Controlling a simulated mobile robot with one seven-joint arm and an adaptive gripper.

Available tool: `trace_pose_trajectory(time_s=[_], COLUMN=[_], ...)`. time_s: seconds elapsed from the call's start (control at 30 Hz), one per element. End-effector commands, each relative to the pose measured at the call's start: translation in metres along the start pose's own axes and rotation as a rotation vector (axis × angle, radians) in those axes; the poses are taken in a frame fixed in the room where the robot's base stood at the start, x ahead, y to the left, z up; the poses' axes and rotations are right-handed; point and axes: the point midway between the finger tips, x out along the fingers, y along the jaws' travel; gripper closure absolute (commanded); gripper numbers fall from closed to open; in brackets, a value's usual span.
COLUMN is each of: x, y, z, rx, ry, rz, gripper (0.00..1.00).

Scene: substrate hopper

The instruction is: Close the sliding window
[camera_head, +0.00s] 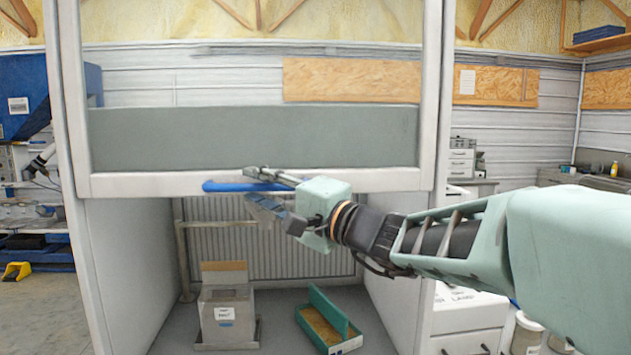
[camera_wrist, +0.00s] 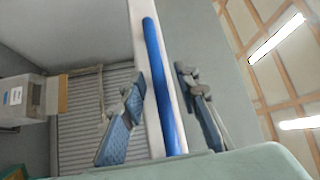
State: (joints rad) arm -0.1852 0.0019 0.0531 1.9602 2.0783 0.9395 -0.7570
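The sliding window (camera_head: 130,184) is a clear pane in a white frame, raised, with an open gap beneath its bottom rail. A blue bar handle (camera_head: 222,187) runs along that rail. It also shows upright in the wrist view (camera_wrist: 163,85), beside the white frame edge. My gripper (camera_head: 264,190) is at the right part of the handle, one finger above it and one below. In the wrist view my gripper (camera_wrist: 165,118) is open, its fingers on either side of the bar with space between. Whether a finger touches the bar is unclear.
Inside the hopper below the window stand a grey box (camera_head: 227,317) with an open cardboard flap and a green open tray (camera_head: 316,322). White side walls (camera_head: 120,270) frame the opening. Drawers (camera_head: 468,315) stand at the right, blue equipment (camera_head: 25,100) at the left.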

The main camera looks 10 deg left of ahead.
Motion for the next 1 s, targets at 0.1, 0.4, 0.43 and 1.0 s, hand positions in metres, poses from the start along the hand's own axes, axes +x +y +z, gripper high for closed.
trace_pose_trajectory(time_s=[0.1, 0.4, 0.43, 1.0], x=[0.0004, 0.0003, 0.0003, 0.0003], y=[0.0, 0.0, 0.0, 0.0014], z=[0.0005, 0.0005, 0.0005, 0.0001], rx=[0.0, 0.0, 0.0, 0.0], ry=[0.0, 0.0, 0.0, 0.0], rz=[0.0, 0.0, 0.0, 0.0], gripper=[0.71, 0.82, 0.86, 1.0])
